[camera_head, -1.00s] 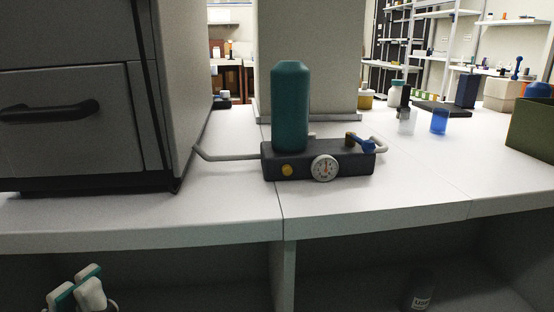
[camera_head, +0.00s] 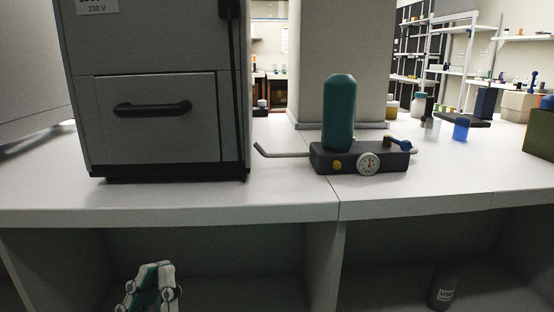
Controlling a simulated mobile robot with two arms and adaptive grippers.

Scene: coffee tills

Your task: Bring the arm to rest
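My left gripper (camera_head: 152,284), white and teal, shows at the bottom left of the head view, in front of the open space under the counter. It is below the counter's front edge and apart from everything on top. I see nothing held in it, but its lower part is cut off by the frame and I cannot tell how far the fingers are apart.
A white counter (camera_head: 230,206) spans the view. On it stand a large grey machine (camera_head: 155,140) and a dark gauge unit (camera_head: 330,160) with a teal cylinder (camera_head: 339,112). A blue cup (camera_head: 461,131) stands farther right. A dark bottle (camera_head: 441,290) stands below.

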